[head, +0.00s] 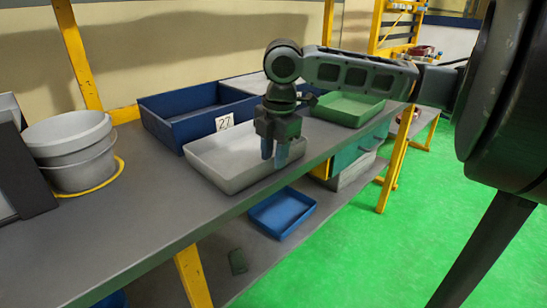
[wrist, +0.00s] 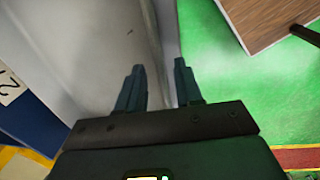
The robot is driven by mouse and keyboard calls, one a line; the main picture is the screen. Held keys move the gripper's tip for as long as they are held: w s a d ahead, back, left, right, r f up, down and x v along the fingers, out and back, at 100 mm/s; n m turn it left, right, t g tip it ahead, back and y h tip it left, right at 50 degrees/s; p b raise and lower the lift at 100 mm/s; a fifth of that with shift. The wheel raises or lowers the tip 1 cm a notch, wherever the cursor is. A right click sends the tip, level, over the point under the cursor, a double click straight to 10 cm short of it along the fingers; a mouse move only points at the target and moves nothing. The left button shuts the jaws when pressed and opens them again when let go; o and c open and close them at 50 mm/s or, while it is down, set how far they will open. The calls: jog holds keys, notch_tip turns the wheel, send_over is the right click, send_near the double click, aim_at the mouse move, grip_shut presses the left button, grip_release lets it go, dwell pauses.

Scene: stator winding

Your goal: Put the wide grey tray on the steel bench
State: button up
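The wide grey tray (head: 215,160) lies flat on a long dark grey bench (head: 135,235) with yellow legs, near its front edge. I cannot tell whether this is the steel bench. My gripper (head: 274,153) points down at the tray's front wall. In the wrist view, the fingers of my gripper (wrist: 160,88) are apart, one on each side of the wall of the tray (wrist: 90,50). A gap seems to show beside the wall, so it does not look clamped.
A blue bin (head: 165,105) labelled 27 stands behind the tray, and a green tray (head: 347,110) stands to its right. Stacked grey buckets (head: 75,150) are at left. A blue tray (head: 282,212) lies on the lower shelf. A brown-topped table (wrist: 275,18) shows in the wrist view.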

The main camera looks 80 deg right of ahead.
notch_tip(320, 180, up, 11)
jog(key=s+p, duration=0.1)
jog(key=shift+a+f, duration=0.15)
jog(key=shift+a, duration=0.25)
